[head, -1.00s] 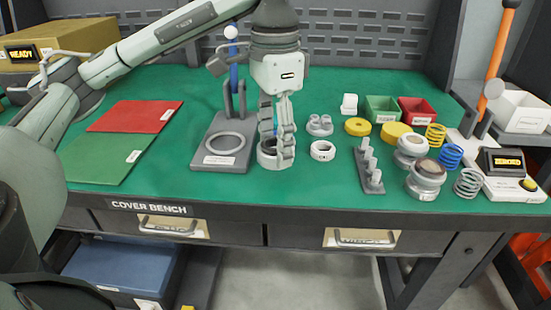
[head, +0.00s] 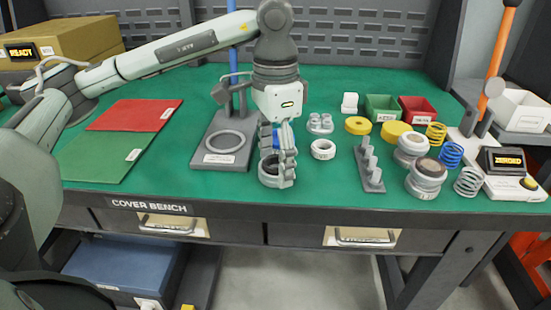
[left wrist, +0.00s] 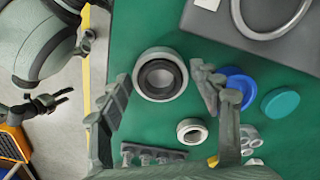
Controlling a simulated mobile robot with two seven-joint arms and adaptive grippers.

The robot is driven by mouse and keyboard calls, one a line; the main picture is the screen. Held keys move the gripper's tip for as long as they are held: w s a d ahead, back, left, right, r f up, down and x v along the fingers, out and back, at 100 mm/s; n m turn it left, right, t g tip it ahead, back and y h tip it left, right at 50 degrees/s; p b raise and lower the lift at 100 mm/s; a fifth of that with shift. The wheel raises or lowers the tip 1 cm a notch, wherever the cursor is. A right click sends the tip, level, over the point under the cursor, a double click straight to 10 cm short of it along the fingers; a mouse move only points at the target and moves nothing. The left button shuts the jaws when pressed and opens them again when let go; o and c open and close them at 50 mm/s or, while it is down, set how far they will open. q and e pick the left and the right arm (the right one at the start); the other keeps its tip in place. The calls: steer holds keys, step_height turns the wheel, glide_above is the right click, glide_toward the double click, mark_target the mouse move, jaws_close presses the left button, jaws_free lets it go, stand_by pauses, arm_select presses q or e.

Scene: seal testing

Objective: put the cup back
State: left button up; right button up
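The cup is a squat light-grey round piece with a dark inside. It stands below my left gripper (head: 282,180), near the front of the green bench top. In the left wrist view the cup (left wrist: 138,75) is upright with its opening facing me. The finger hides part of the cup in the head view. I cannot tell whether its base touches the bench. A dark gripper-like shape (left wrist: 45,104), apparently my right gripper, shows small; its fingers are unclear.
A grey plate with a ring (head: 224,142) lies left of the cup. A small white ring (head: 323,149) and a grey peg rack (head: 370,170) stand to the right. A blue disc (left wrist: 238,80) and teal disc (left wrist: 280,103) lie close by. Grey jars (head: 426,178) stand farther right.

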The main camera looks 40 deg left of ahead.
arm_select(q)
steer(key=shift+o, duration=0.6)
arm_select(e)
steer(key=shift+s+d+f, duration=0.1)
steer(key=shift+s+f, duration=0.05)
steer(key=shift+s, duration=0.1)
arm_select(q)
steer(key=shift+r, duration=0.15)
steer(key=shift+r, duration=0.3)
step_height(320, 180, up, 8)
steer(key=shift+f+p, duration=0.15)
steer(key=shift+p, duration=0.6)
step_height(320, 180, up, 4)
steer(key=shift+f+p, duration=0.1)
steer(key=shift+p, duration=0.55)
arm_select(e)
step_height(320, 180, down, 7)
steer(key=s, duration=0.1)
steer(key=shift+s+g, duration=0.2)
steer(key=shift+g, duration=0.1)
